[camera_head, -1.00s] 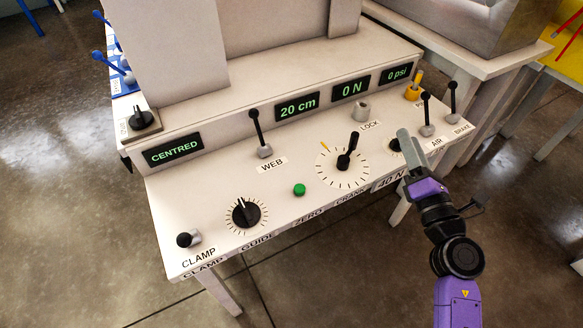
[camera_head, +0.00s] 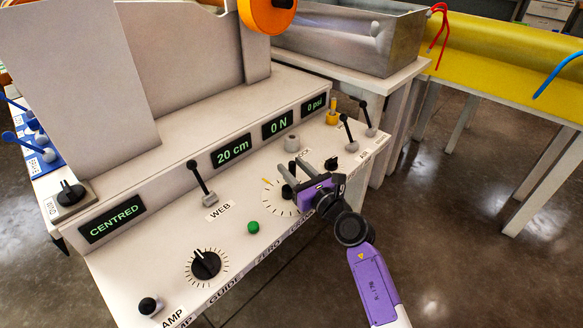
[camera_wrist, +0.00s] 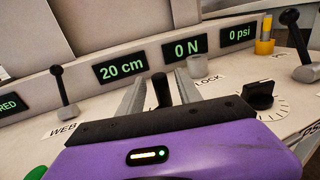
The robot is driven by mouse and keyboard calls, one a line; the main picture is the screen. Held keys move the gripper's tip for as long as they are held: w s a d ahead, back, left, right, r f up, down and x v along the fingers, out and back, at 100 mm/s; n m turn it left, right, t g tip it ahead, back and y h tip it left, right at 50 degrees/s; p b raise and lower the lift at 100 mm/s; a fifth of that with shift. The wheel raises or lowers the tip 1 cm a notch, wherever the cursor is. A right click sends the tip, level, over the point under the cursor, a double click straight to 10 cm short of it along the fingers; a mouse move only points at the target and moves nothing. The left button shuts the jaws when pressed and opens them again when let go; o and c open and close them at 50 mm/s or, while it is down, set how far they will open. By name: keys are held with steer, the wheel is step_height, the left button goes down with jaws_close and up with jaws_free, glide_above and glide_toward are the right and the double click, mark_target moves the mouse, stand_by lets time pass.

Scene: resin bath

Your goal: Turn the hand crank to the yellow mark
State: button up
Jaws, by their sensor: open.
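The hand crank (camera_head: 288,191) is black and sits on a white dial with tick marks on the sloping panel. Its upright knob (camera_wrist: 161,90) stands between my fingers in the wrist view. The yellow mark (camera_head: 265,182) is on the dial's upper left rim. My gripper (camera_head: 291,167) is open, its two grey fingers on either side of the knob; in the wrist view it also shows (camera_wrist: 160,77). I cannot tell whether a finger touches the knob. My purple gripper body hides the right part of the dial.
The WEB lever (camera_head: 201,180) and green button (camera_head: 253,228) are left of the crank. A LOCK knob (camera_head: 292,143) is behind it, and a black knob (camera_head: 332,163) is close on the right. The AIR lever (camera_head: 348,130) is farther right. Displays read 20 cm, 0 N, 0 psi.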

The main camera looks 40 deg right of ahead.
steer(key=shift+w+d, duration=0.1)
steer(key=shift+w, duration=0.3)
jaws_close()
steer(key=shift+w+f+y+b, duration=0.1)
steer(key=shift+y+b, duration=0.2)
steer(key=shift+b, duration=0.05)
